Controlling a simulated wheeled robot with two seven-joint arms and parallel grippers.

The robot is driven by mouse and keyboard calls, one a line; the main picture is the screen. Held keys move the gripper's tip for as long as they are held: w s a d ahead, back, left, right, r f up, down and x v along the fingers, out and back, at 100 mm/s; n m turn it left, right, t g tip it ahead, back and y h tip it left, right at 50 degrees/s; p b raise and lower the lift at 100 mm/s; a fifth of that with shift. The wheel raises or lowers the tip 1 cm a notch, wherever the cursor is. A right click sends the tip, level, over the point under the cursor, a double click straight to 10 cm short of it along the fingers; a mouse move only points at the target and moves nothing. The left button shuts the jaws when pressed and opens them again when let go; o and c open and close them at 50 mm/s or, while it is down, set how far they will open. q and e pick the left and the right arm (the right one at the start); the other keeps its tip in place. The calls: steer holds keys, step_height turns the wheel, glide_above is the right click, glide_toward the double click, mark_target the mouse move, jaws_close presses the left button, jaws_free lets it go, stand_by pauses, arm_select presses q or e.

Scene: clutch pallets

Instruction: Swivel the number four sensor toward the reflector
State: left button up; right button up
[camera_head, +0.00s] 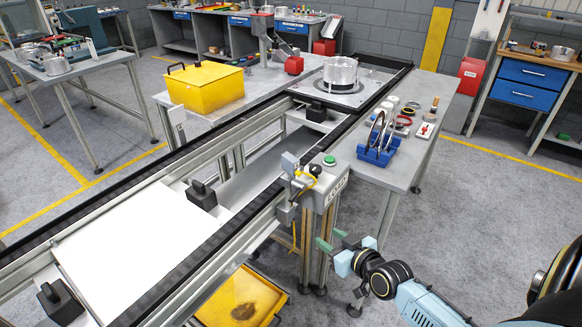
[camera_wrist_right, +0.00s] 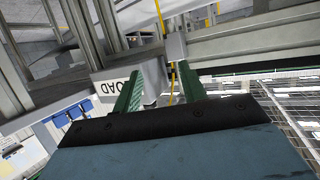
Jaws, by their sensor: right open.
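A small grey-blue sensor-like box (camera_head: 290,162) sits on a bracket at the near conveyor rail, beside a yellow cable. I cannot read a number on it. A small grey block (camera_wrist_right: 176,46) beside a yellow cable shows in the right wrist view, and may be part of the same mounting. I cannot pick out the reflector. My right gripper (camera_head: 332,239) is open and empty, below and right of the rail, apart from the sensor. Its green fingers (camera_wrist_right: 162,92) stand apart in the wrist view, with the labelled box behind them. My left gripper is not in view.
A control box (camera_head: 333,193) with a green button stands on a post close above my right gripper. The conveyor rail (camera_head: 237,238) runs beside it. A side table (camera_head: 372,170) holds a blue rack of rings (camera_head: 378,152). A yellow tray (camera_head: 240,300) lies below the conveyor.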

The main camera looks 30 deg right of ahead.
mark_target(297, 165)
step_height(297, 165, up, 17)
steer(key=w+a+n+t+y, duration=0.1)
steer(key=w+a+t+y, duration=0.1)
steer(key=t, duration=0.2)
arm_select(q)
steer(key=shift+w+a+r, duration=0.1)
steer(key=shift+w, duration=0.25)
arm_select(e)
steer(key=w, duration=0.8)
steer(key=w+a, duration=0.1)
steer(key=w, duration=0.4)
